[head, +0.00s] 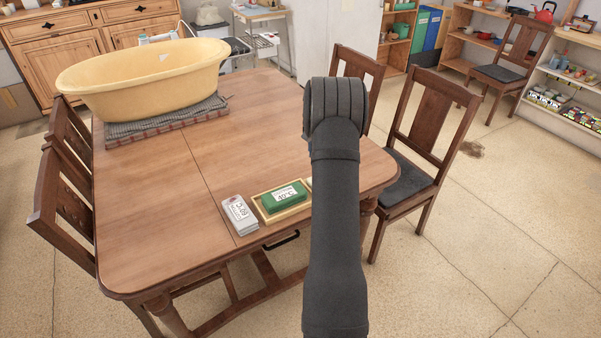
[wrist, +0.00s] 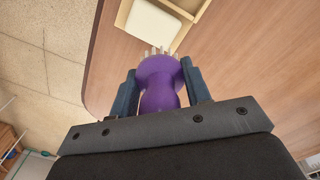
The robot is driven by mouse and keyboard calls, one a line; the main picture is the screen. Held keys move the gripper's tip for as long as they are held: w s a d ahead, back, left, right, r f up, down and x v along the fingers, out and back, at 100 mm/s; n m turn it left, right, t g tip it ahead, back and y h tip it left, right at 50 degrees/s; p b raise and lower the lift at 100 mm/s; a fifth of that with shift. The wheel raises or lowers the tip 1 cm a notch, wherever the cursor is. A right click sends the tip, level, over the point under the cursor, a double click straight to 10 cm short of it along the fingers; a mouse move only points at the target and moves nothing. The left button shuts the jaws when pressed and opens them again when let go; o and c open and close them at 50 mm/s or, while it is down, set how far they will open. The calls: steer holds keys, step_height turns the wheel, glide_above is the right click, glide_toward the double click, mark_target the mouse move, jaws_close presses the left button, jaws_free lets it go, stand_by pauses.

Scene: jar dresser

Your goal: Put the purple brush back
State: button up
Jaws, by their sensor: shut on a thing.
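The purple brush (wrist: 160,88) is between the two dark blue fingers of my gripper (wrist: 158,72) in the wrist view. The gripper is shut on its purple body. Pale bristle tufts show at the brush's far end, over the wooden table top. In the wrist view a light wooden tray (wrist: 122,14) with a whitish block (wrist: 152,24) in it lies just beyond the bristles. In the head view my arm hides the gripper and the brush.
In the head view the table (head: 150,230) holds a wooden tray (head: 262,211) with a green box (head: 284,194), a grey-white box (head: 240,215), and a yellow tub (head: 140,85) on a woven mat (head: 150,130). Chairs (head: 432,125) stand around it. The table's middle is clear.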

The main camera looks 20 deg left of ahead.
steer(key=w+d, duration=0.3)
glide_above(301, 170)
step_height(301, 170, down, 8)
steer(key=shift+s+r, duration=0.15)
steer(key=shift+r, duration=0.05)
steer(key=shift+f, duration=1.95)
steer(key=shift+f, duration=0.1)
steer(key=o, duration=0.7)
steer(key=shift+f, duration=0.1)
steer(key=o, duration=0.4)
